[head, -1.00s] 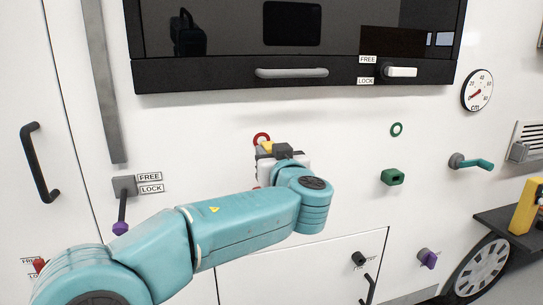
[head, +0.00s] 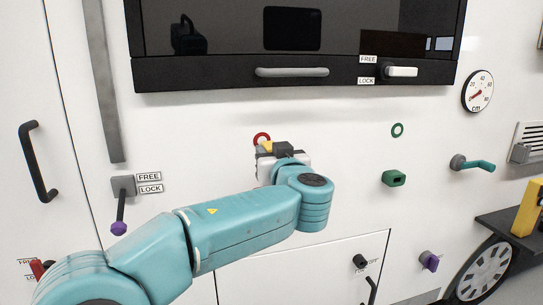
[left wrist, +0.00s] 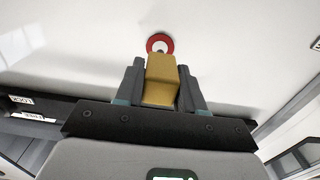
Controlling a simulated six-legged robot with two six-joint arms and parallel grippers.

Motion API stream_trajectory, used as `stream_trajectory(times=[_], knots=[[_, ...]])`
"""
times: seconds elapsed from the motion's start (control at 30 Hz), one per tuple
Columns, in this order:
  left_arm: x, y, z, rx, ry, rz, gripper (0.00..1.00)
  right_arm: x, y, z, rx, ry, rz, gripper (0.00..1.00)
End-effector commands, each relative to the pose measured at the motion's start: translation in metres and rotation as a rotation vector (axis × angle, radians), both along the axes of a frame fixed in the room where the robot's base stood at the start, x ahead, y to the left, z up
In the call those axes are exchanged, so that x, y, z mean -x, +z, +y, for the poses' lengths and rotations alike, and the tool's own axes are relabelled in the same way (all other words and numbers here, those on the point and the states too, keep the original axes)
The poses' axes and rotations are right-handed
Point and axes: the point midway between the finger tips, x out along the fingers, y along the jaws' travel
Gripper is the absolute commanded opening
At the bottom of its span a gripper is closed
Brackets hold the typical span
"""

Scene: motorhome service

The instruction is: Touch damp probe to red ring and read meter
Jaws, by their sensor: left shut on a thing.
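The red ring (head: 261,138) is on the white wall below the dark window; it also shows in the left wrist view (left wrist: 153,40). My left gripper (head: 266,149) is shut on the yellow damp probe (left wrist: 162,80), just below the ring. In the left wrist view the probe's far end overlaps the ring's lower edge; I cannot tell if it touches. A dark display with green marks (left wrist: 170,175) is cut off at the bottom of that view, unreadable. My right gripper is not in view.
A green ring (head: 397,130), a green socket (head: 394,178), a teal handle (head: 473,163) and a cm dial (head: 477,91) are to the right. A purple-tipped lever (head: 120,210) is at left. A yellow object (head: 527,206) stands on a dark shelf at far right.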

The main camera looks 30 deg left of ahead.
Motion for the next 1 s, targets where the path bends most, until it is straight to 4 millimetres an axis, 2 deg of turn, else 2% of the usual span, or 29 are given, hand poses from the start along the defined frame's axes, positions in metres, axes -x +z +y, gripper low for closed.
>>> stream_trajectory(times=[0.1, 0.57, 1.0], knots=[[0.0, -0.001, 0.0, -0.001, 0.001, -0.001, 0.08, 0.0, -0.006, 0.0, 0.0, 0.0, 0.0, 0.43], [-0.001, 0.0, 0.001, -0.001, 0.002, 0.0, 0.08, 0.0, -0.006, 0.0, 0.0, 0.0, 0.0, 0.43], [-0.009, -0.001, 0.01, -0.001, 0.002, 0.0, 0.08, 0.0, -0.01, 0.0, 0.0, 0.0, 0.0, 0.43]])
